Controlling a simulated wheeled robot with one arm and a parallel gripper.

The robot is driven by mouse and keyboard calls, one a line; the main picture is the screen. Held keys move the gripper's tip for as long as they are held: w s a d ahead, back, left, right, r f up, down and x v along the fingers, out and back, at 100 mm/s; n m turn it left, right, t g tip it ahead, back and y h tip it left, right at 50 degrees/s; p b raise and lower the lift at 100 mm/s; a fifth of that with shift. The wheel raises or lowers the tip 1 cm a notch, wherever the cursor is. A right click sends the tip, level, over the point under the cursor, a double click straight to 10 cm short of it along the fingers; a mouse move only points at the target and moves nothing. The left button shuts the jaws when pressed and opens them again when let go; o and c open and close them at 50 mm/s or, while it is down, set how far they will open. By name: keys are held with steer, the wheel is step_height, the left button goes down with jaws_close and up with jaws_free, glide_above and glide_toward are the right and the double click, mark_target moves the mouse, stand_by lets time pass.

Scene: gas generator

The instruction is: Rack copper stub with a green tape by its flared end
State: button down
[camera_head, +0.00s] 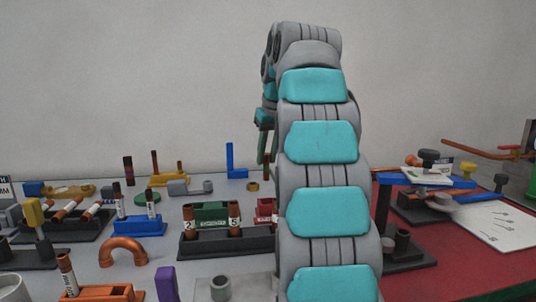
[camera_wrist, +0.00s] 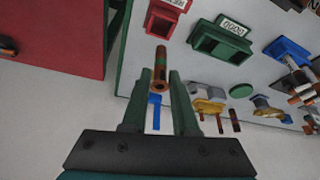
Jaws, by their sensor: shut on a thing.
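The copper stub (camera_wrist: 160,62) with a green tape band is between the green fingers of my gripper (camera_wrist: 160,78) in the wrist view. The gripper is shut on it. The stub's open, ring-like end faces the wrist camera, and its other end points away past the fingertips. In the head view my gripper (camera_head: 266,145) is raised above the back of the table, partly hidden by my arm.
A blue upright bracket (camera_head: 232,160) stands at the back. Left are racks with tubes, an orange U-bend (camera_head: 123,247) and a blue holder (camera_head: 139,225). A red mat lies right.

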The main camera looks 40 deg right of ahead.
mark_target(268, 176)
steer(key=shift+d, duration=0.1)
stand_by(0.3)
steer(key=shift+f+b, duration=1.7)
steer(key=shift+f, duration=0.65)
steer(key=shift+f, duration=0.3)
steer(key=shift+f, duration=0.35)
steer(key=shift+f+b, duration=1.05)
steer(key=shift+f, duration=0.25)
steer(key=shift+f, duration=0.15)
steer(key=c, duration=0.6)
jaws_free()
